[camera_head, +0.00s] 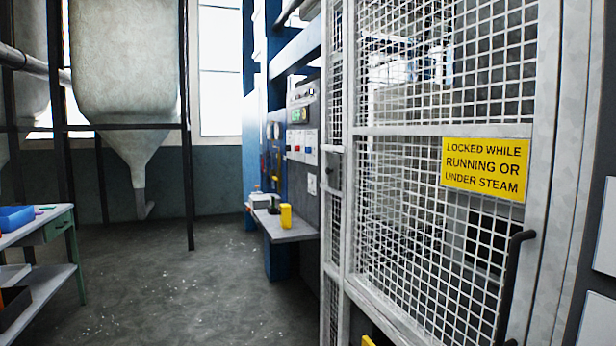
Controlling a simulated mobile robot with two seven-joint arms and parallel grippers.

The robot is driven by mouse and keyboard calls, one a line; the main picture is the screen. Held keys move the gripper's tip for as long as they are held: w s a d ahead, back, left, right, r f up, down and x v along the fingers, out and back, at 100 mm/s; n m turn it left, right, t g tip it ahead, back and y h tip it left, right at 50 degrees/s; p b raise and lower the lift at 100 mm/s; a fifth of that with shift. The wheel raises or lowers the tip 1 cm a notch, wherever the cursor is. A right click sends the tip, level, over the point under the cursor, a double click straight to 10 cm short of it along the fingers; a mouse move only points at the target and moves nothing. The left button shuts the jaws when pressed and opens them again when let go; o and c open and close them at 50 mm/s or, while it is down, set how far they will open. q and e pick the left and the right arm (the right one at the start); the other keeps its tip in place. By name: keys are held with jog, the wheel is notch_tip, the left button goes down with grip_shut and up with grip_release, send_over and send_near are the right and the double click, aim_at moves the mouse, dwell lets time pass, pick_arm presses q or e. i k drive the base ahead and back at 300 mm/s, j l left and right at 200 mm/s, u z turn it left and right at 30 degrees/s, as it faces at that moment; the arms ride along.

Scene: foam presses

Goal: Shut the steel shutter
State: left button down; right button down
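A grey steel mesh door (440,240) fills the right side of the head view, close to me. It carries a yellow sign (486,168) reading "LOCKED WHILE RUNNING OR UNDER STEAM" and a dark curved handle (514,285) near its right edge. I cannot tell whether this mesh door is the steel shutter, and no other shutter is clearly seen. Machinery behind the mesh shows only in part. Neither of my grippers is in view.
A control panel (304,127) and a grey shelf (292,232) with a yellow object (286,216) stand left of the mesh. A workbench (50,228) is at far left. A pale hopper (124,80) stands behind. The floor (190,290) between is clear.

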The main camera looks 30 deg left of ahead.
aim_at(332, 171)
jog(key=i+j, duration=0.15)
jog(key=j, duration=0.2)
jog(key=i+j, duration=0.15)
jog(key=j, duration=0.2)
jog(key=i+j, duration=0.15)
jog(key=j, duration=0.25)
jog(key=i+j, duration=0.15)
jog(key=j, duration=0.2)
jog(key=i+j, duration=0.15)
jog(key=j, duration=0.2)
